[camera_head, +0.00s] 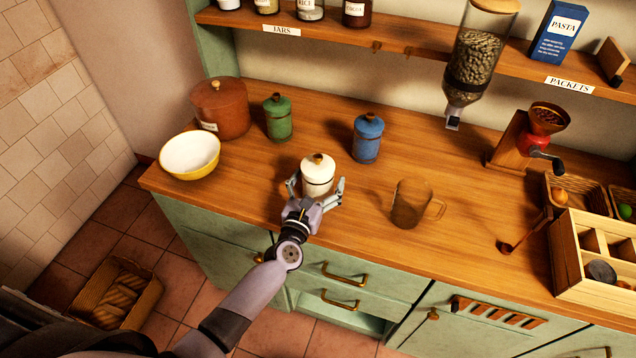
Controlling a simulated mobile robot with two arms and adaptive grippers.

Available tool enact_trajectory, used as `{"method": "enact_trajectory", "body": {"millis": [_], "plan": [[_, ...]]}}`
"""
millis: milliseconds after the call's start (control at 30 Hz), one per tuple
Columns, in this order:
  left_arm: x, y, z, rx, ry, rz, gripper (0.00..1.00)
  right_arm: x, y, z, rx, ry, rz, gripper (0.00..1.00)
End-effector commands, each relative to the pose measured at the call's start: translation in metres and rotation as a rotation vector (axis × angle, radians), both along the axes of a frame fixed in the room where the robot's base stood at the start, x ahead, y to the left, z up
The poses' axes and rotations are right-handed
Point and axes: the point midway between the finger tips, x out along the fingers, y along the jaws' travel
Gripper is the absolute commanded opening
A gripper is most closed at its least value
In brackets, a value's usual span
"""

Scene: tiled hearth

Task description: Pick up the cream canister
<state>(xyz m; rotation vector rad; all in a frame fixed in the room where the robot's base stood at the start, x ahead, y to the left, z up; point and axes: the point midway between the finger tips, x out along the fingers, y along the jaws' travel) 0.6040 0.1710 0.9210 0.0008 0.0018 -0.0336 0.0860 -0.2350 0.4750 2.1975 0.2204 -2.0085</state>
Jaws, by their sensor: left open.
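The cream canister (318,172) stands upright on the wooden counter near its front edge, with a brown knob on its lid. My left gripper (315,189) is open, with one finger on each side of the canister's body. I cannot tell whether the fingers touch it. The canister's lower front is partly hidden by the gripper. My right gripper is not in view.
A blue canister (368,138) and a green canister (278,118) stand behind. A brown glass mug (410,203) is to the right, a yellow bowl (190,156) and a brown crock (220,108) to the left. A shelf (400,50) runs above the back.

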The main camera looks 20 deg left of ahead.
Motion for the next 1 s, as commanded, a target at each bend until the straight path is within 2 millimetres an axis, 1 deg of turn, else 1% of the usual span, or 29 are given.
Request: {"method": "enact_trajectory", "body": {"millis": [133,167,1000], "plan": [[-0.0003,0.0,-0.0002,0.0,0.0,0.0,0.86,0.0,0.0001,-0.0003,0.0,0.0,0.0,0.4],[-0.0003,0.0,-0.0002,0.0,0.0,0.0,0.85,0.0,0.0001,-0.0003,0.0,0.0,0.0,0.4],[-0.0006,0.0002,0.0,0.0,0.0,0.0,0.29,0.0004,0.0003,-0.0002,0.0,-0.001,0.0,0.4]]}}
